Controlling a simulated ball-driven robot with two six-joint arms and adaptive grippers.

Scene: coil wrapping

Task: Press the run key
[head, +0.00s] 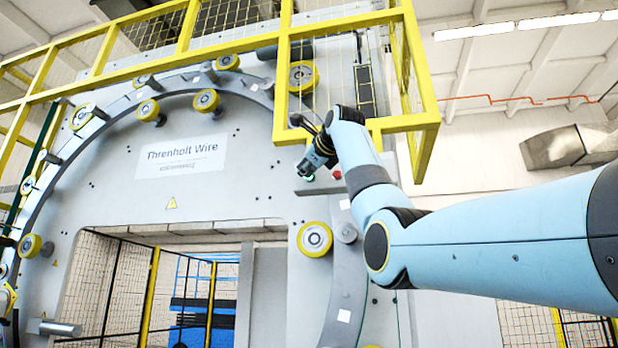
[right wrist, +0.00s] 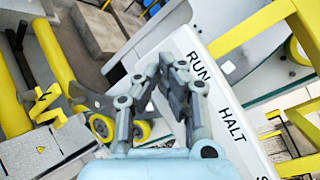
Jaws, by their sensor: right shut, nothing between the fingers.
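The white key panel (right wrist: 215,90) runs diagonally across the right wrist view, with the printed words RUN and HALT. The run key itself does not show there; my right gripper (right wrist: 172,68) covers the panel beside the word RUN. In the head view, a small green key (head: 310,178) shows at the tip of my right gripper (head: 304,168), and a red key (head: 337,175) is just right of it. The right gripper is shut and empty. Whether the fingertips touch the green key cannot be told.
The large grey machine frame (head: 100,190) carries a curved ring with several yellow rollers (head: 315,239). A yellow guard rail (head: 285,70) passes close above my right gripper and forearm. Mesh fencing (head: 105,280) stands behind the opening. The upper right is open room.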

